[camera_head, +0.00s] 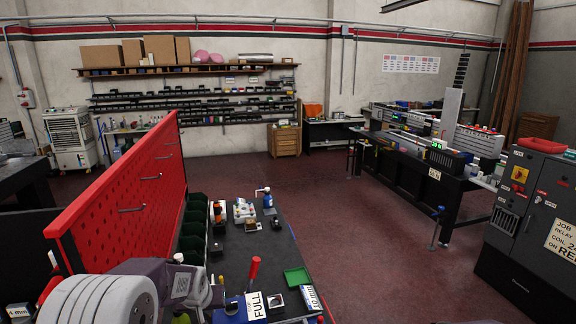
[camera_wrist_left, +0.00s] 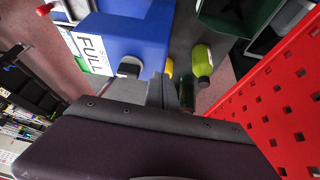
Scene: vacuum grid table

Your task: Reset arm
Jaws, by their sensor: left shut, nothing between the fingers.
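My left gripper (camera_head: 206,292) is low in the head view, over the near left part of the workbench, beside the red pegboard. Its fingers (camera_wrist_left: 170,92) show in the left wrist view, shut with nothing between them. A blue bin (camera_wrist_left: 135,35) with a FULL label is beside the fingers, and a green bottle (camera_wrist_left: 202,62) is on their other side. I cannot tell whether the fingers touch either one. My right gripper is not in view.
The red pegboard (camera_head: 130,190) stands upright along the bench's left edge. Dark green bins (camera_head: 193,225) line it. A red-handled tool (camera_head: 254,270), a green tray (camera_head: 297,278) and a blue bottle (camera_head: 268,199) are on the bench. Open floor (camera_head: 370,240) lies to the right.

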